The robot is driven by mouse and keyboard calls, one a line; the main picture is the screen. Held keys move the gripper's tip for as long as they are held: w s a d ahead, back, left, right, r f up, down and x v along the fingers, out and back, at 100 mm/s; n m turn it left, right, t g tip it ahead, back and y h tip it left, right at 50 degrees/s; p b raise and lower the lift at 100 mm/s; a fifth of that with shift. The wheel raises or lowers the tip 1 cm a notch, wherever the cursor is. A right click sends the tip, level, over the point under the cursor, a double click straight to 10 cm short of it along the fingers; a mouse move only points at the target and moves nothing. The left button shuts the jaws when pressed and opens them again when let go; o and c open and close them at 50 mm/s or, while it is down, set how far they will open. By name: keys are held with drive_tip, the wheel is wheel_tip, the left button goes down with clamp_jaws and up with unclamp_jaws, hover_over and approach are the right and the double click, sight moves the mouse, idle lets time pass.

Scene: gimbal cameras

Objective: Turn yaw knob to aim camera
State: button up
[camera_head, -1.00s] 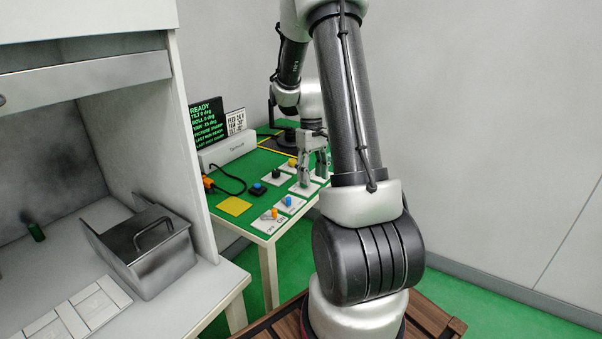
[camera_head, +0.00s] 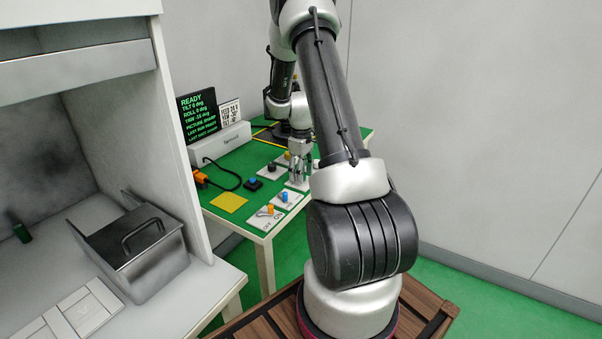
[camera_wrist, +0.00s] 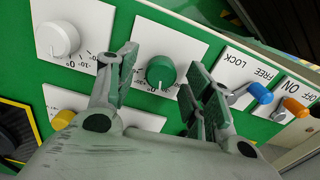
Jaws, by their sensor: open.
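In the wrist view a green knob (camera_wrist: 161,71) with a white pointer mark stands on a white plate. My gripper (camera_wrist: 160,66) is open, with one finger on each side of this knob; I cannot tell whether they touch it. A white knob (camera_wrist: 57,40) on a scaled plate is to the left, and a yellow knob (camera_wrist: 63,118) is partly hidden by the left finger. No knob's name is readable. In the head view my gripper (camera_head: 299,170) is low over the green table (camera_head: 240,162). The black screen (camera_head: 197,117) shows READY and tilt, roll and yaw lines; the yaw value looks negative.
Right of the green knob are a blue FREE/LOCK lever (camera_wrist: 260,92) and an orange ON/OFF lever (camera_wrist: 294,107). A grey bin (camera_head: 130,252) stands in the cabinet at left.

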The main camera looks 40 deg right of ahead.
drive_tip(key=shift+f, duration=0.15)
drive_tip(key=c, duration=1)
